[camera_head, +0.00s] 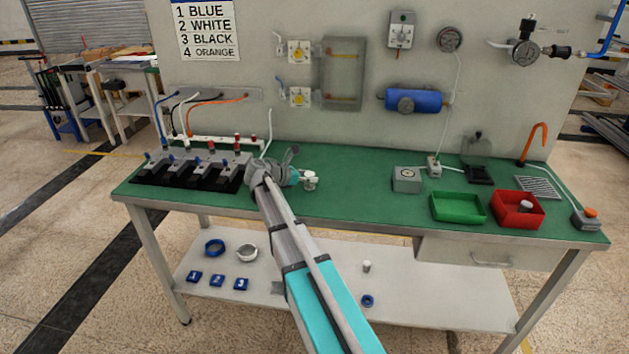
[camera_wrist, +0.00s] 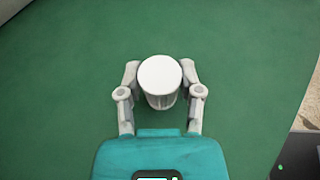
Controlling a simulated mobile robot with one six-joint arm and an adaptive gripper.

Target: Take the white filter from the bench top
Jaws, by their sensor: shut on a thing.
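The white filter (camera_wrist: 160,76) is a short white cylinder between my gripper's fingers in the wrist view, with the green bench top (camera_wrist: 60,90) behind it. My gripper (camera_wrist: 160,97) is shut on it, one finger on each side. In the head view my gripper (camera_head: 307,179) is over the left-middle of the green bench top (camera_head: 360,195), and the white filter (camera_head: 310,183) shows at its tip. I cannot tell whether the filter touches the bench top or is just above it.
A row of black and grey valve blocks (camera_head: 195,170) stands to the left of my gripper. A grey box (camera_head: 407,180), a green bin (camera_head: 458,207) and a red bin (camera_head: 517,222) holding a white cylinder stand to the right. Bench top between is clear.

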